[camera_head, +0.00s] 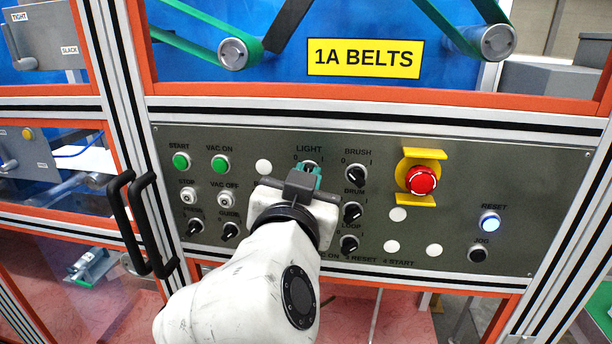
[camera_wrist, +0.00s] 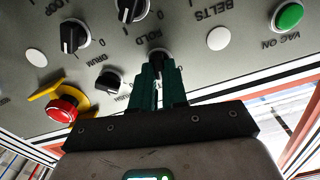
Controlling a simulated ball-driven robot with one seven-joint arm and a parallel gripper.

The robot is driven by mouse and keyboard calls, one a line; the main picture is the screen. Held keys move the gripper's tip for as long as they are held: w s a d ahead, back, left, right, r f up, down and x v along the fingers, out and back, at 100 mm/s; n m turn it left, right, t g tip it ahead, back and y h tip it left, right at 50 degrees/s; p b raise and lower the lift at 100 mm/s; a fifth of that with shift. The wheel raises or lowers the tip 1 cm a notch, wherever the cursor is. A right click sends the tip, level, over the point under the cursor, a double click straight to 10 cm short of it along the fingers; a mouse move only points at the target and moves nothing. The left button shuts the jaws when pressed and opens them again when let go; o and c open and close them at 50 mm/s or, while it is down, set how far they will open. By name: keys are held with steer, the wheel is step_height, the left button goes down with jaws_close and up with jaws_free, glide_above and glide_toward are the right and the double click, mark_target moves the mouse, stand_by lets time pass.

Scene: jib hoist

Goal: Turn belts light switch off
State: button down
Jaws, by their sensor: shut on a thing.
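The belts light switch (camera_head: 309,164) is a black rotary knob under the LIGHT label on the grey panel, with a 0 at its left. My gripper (camera_head: 304,177) reaches up to it from below and hides most of it. In the wrist view, my two dark green fingers (camera_wrist: 159,80) are shut on the knob (camera_wrist: 157,58), one on each side. A 0 shows to its right there. Which way the knob's pointer faces is hidden by the fingers. The yellow 1A BELTS sign (camera_head: 363,58) is above the panel.
The brush knob (camera_head: 357,174) is close to the right, with the drum knob (camera_head: 352,212) below it. A red emergency stop (camera_head: 421,180) in a yellow guard is further right. Green buttons (camera_head: 219,164) are left. Black door handles (camera_head: 140,222) stick out at the left.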

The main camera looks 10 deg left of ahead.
steer(key=n+p, duration=0.5)
steer(key=n, duration=0.6)
steer(key=shift+a, duration=0.2)
steer(key=shift+n, duration=0.3)
steer(key=c, duration=1.1)
jaws_free()
steer(key=shift+c, duration=0.2)
steer(key=s+b, duration=0.2)
steer(key=s, duration=0.8)
steer(key=shift+s+a, duration=0.2)
steer(key=shift+s, duration=0.2)
steer(key=shift+f, duration=0.15)
